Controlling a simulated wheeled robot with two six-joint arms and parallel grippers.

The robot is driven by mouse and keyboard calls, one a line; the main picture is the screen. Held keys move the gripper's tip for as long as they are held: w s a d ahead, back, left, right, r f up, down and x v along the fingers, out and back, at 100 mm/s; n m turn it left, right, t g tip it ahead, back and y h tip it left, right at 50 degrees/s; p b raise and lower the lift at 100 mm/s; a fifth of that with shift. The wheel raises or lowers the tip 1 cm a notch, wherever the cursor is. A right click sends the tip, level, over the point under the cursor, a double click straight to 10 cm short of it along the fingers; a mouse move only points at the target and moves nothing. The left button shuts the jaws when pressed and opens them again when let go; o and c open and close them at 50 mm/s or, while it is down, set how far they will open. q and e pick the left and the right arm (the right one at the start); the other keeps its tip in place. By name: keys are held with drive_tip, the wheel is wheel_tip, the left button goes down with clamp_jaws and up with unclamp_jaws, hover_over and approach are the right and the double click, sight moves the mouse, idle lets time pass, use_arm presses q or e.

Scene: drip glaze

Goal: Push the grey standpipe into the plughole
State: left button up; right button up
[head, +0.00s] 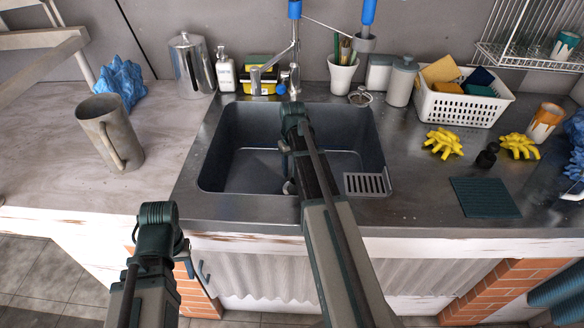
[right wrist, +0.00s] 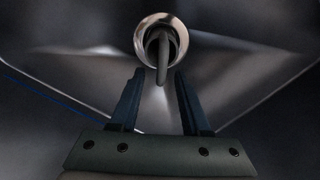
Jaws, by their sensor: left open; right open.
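The grey standpipe (right wrist: 163,62) shows in the right wrist view from above. It has a bright metal ring-shaped rim and a curved grey bar over a dark opening. In the head view a small part of it (head: 289,187) shows at the basin's front, beside my right arm. I cannot make out the plughole apart from it, nor how deep the pipe sits. My right gripper (right wrist: 159,75) is open and empty, its fingertips pointing toward the standpipe, apart from it in the picture. My left gripper (head: 158,232) is at the counter's front edge, its fingertips mostly hidden.
The dark sink basin (head: 235,178) has a grated drain plate (head: 367,184) at its right. A tap (head: 294,50) stands behind. A grey mug (head: 108,130) is on the left counter. A white basket (head: 455,108), yellow gloves (head: 443,143) and a green mat (head: 484,198) lie right.

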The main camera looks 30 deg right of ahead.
use_arm(q)
drive_tip(key=shift+r, duration=0.15)
use_arm(e)
drive_tip(key=shift+r, duration=0.1)
use_arm(q)
wheel_tip(320, 180, up, 14)
drive_tip(key=p, duration=1.3)
drive_tip(key=shift+f+p, duration=0.2)
drive_tip(key=shift+p, duration=0.2)
use_arm(e)
wheel_tip(320, 180, up, 14)
drive_tip(key=shift+s+f, duration=0.15)
drive_tip(key=shift+f, duration=0.05)
